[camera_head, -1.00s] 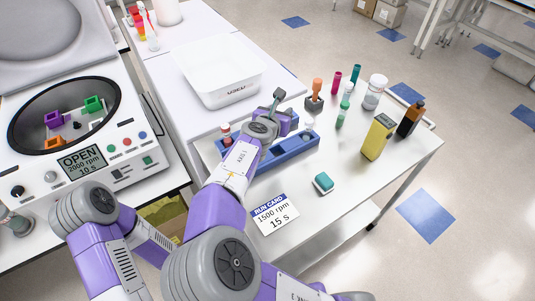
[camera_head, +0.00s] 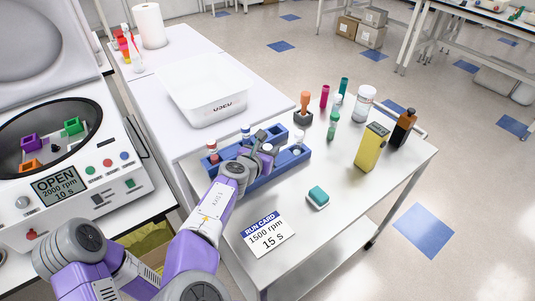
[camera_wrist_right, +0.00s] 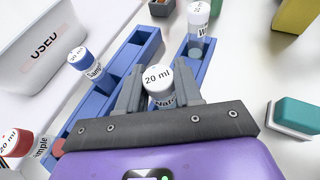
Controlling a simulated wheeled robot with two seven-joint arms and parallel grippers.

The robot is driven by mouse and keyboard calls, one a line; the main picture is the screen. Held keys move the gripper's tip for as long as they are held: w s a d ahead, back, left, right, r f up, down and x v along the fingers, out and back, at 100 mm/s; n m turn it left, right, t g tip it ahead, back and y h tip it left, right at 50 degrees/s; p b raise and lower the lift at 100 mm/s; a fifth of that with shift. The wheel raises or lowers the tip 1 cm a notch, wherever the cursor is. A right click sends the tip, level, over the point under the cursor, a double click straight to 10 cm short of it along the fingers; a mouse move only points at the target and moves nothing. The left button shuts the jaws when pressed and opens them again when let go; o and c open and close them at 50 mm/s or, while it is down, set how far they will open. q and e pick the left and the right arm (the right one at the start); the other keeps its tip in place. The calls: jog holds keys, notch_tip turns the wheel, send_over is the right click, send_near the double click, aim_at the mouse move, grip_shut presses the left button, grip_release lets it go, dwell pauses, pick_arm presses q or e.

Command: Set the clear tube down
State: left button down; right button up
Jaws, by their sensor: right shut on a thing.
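My right gripper (camera_head: 264,143) is shut on a clear tube with a white cap marked 20 ml (camera_wrist_right: 158,78). The tube stands roughly upright between the fingers (camera_wrist_right: 160,92) in the wrist view, its lower part hidden by the gripper. It is over or in the near row of the blue rack (camera_head: 284,168); I cannot tell whether its bottom touches the rack. A second white-capped clear tube (camera_wrist_right: 198,20) stands in the rack's same row, and its cap shows in the head view (camera_head: 298,135). My left gripper is not in view.
A blue-capped sample tube (camera_wrist_right: 80,60) and a red-capped one (camera_head: 212,148) stand at the rack's far side. A white bin (camera_head: 205,95) is behind. A teal block (camera_head: 318,196), yellow box (camera_head: 371,148) and run card (camera_head: 268,234) lie right and in front. The centrifuge (camera_head: 60,160) is open at left.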

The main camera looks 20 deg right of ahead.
jog(key=shift+f, duration=0.15)
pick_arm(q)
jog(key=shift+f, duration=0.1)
pick_arm(e)
jog(key=shift+f, duration=0.1)
jog(key=o, duration=1)
